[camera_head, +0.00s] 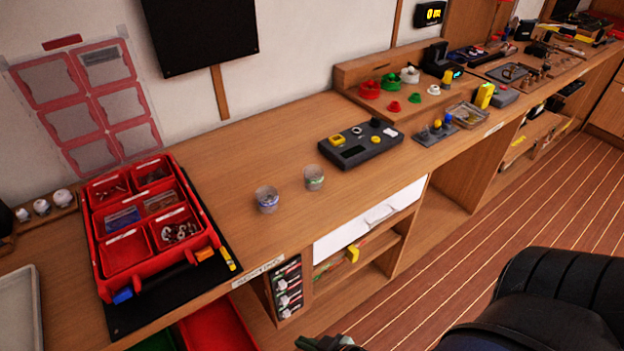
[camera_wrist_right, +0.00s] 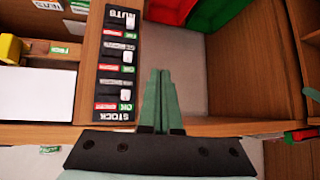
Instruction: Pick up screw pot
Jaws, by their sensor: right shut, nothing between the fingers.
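Two small clear pots stand upright on the wooden bench in the head view. The left pot (camera_head: 267,199) has greyish-blue contents, and the right pot (camera_head: 314,177) has some green in it. I cannot tell which of them is the screw pot. My right gripper (camera_head: 325,343) just shows at the bottom edge of the head view, below and in front of the bench, well apart from both pots. In the right wrist view its green fingers (camera_wrist_right: 158,75) are together with nothing between them. My left gripper is not in view.
A red compartment case (camera_head: 125,252) lies on a black mat left of the pots. A dark grey device (camera_head: 360,143) sits behind and right of them. Bench around the pots is clear.

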